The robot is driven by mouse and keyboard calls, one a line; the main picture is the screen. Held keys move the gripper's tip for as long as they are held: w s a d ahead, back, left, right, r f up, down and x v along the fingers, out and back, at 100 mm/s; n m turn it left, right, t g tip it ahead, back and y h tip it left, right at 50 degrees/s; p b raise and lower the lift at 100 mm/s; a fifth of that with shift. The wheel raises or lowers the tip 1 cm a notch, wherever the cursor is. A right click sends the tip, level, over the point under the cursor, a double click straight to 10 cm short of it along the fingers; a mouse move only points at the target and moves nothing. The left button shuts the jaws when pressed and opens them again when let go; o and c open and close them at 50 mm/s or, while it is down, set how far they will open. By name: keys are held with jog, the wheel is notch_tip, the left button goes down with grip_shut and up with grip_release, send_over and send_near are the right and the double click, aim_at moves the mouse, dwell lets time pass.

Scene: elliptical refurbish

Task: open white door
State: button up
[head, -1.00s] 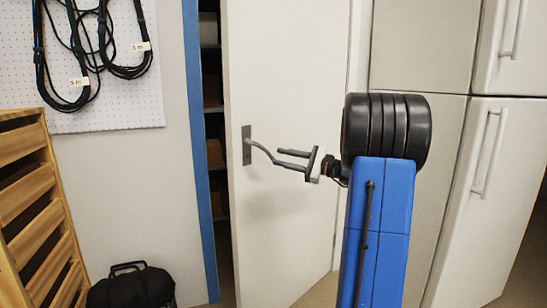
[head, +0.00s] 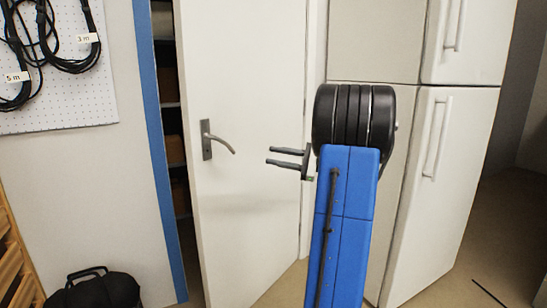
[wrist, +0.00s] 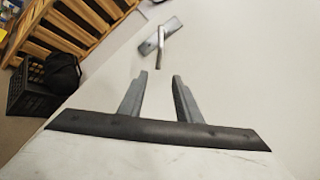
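The white door (head: 250,130) stands ajar in the head view, with a dark gap between its left edge and the blue frame (head: 160,150). Its grey lever handle (head: 218,141) sits near the left edge. My gripper (head: 269,156) is to the right of the handle and slightly lower, apart from it. Its two fingers are spread and empty. In the wrist view, the open fingers (wrist: 160,76) point toward the handle (wrist: 160,43), which lies just beyond the fingertips, with clear space between.
Shelves with boxes (head: 174,150) show through the gap. White cabinets with bar handles (head: 437,137) stand at the right. A black bag (head: 95,290) and a wooden rack (head: 15,250) are at the lower left. Cables hang on a pegboard (head: 60,100).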

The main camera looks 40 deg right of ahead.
jog(key=c, duration=0.5)
jog(key=w+a+n+g, duration=0.1)
jog(key=a+n+g, duration=0.1)
jog(key=a, duration=0.1)
jog(key=w+a+n+g, duration=0.2)
jog(key=a+n+g, duration=0.1)
jog(key=w+a+n+g, duration=0.2)
jog(key=a+n, duration=0.1)
jog(key=a, duration=0.1)
jog(key=shift+g, duration=0.4)
grip_shut()
notch_tip(320, 180, up, 14)
jog(key=n+g+h, duration=0.4)
jog(key=n+h, duration=0.7)
send_over(229, 139)
jog(key=s+a, duration=0.4)
jog(key=s, duration=0.4)
jog(key=x, duration=0.9)
jog(key=shift+s+d+f, duration=0.1)
jog(key=shift+d+f, duration=0.2)
jog(key=shift+f, duration=0.05)
